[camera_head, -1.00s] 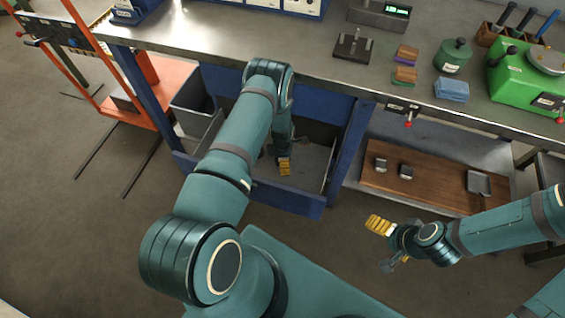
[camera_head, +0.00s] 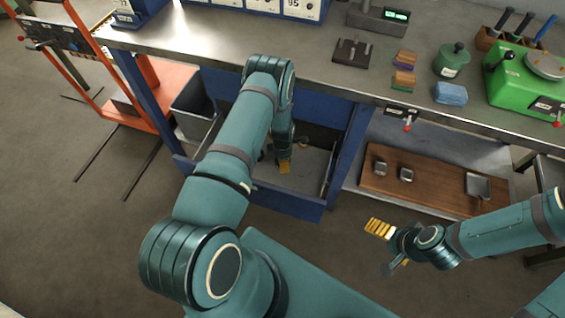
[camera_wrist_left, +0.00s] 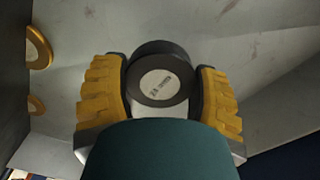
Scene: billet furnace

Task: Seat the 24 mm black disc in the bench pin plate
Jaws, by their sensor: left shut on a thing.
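The black disc (camera_wrist_left: 173,52) has a pale label on its face and sits between the yellow finger pads of my left gripper (camera_wrist_left: 163,88) in the left wrist view. The gripper is shut on it, over the grey drawer floor. In the head view my left gripper (camera_head: 285,166) reaches down into the open drawer, and the disc cannot be made out there. The pin plate (camera_head: 352,52), a dark square plate with an upright pin, stands on the bench top. My right gripper (camera_head: 385,243) is in front of the lower shelf, fingers apart and empty.
The blue drawer (camera_head: 285,203) is open around my left gripper. Yellow-rimmed round things (camera_wrist_left: 39,47) lie at its side. The bench edge overhangs the drawer.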

